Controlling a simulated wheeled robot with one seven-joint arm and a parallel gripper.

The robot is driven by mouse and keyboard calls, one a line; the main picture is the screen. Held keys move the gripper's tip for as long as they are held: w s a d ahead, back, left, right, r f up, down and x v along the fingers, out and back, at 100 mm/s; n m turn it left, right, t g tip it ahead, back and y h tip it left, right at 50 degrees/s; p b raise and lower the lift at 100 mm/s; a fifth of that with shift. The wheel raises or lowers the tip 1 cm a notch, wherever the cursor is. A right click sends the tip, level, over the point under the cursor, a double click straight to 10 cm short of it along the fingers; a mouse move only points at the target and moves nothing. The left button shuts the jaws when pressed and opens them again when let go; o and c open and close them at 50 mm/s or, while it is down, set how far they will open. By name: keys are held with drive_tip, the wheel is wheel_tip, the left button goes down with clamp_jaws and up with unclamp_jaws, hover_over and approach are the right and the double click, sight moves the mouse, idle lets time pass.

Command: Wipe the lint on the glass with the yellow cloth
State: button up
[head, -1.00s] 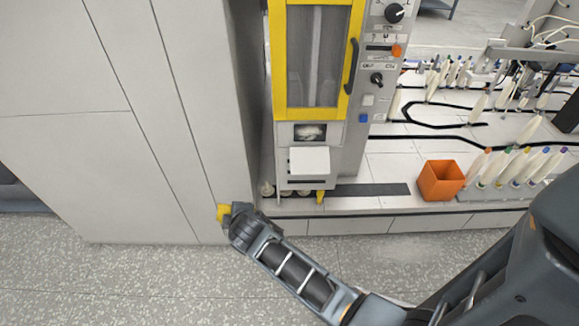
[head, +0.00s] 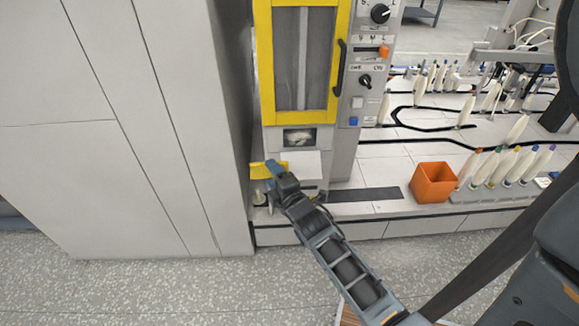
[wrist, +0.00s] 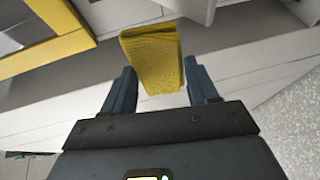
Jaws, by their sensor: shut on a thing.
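My gripper (head: 276,176) is shut on the yellow cloth (head: 262,171), in front of the lower part of the machine. In the wrist view the cloth (wrist: 153,62) sticks out beyond the fingers of my gripper (wrist: 160,85). A small dark glass pane (head: 298,139) with a whitish patch of lint (head: 298,137) is on the machine front, below the yellow-framed door. The cloth is below and left of this pane in the head view and appears apart from it.
A white box-like part (head: 300,163) juts out below the pane, close to my gripper. The yellow-framed door (head: 334,112) with a dark handle is above. A tall grey cabinet (head: 165,130) stands at left. An orange bin (head: 433,182) and several bobbins stand at right.

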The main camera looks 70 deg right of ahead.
sight(282, 138)
drive_tip(key=shift+t+h, duration=0.3)
drive_tip(key=shift+h, duration=0.4)
drive_tip(key=shift+s+d+r+p, duration=0.15)
drive_tip(key=shift+s+d+r, duration=0.3)
drive_tip(key=shift+d, duration=0.6)
drive_tip(key=shift+s+d+r+p, duration=0.2)
drive_tip(key=shift+d+r, duration=0.35)
drive_tip(key=shift+d, duration=0.55)
drive_tip(key=shift+s+d+r+p, duration=0.15)
drive_tip(key=shift+s+d+r, duration=0.3)
drive_tip(key=shift+d, duration=0.6)
drive_tip(key=shift+w+d+f+p, duration=0.1)
drive_tip(key=shift+w+d+p, duration=0.15)
drive_tip(key=shift+d, duration=0.25)
drive_tip(key=shift+w+d+p, duration=0.15)
drive_tip(key=shift+w+d, duration=0.1)
drive_tip(key=shift+d, duration=0.25)
drive_tip(key=shift+w+d+p, duration=0.2)
drive_tip(key=shift+d, duration=0.25)
drive_tip(key=shift+w+d+p, duration=0.15)
drive_tip(key=shift+w+d, duration=0.05)
drive_tip(key=shift+d, duration=0.25)
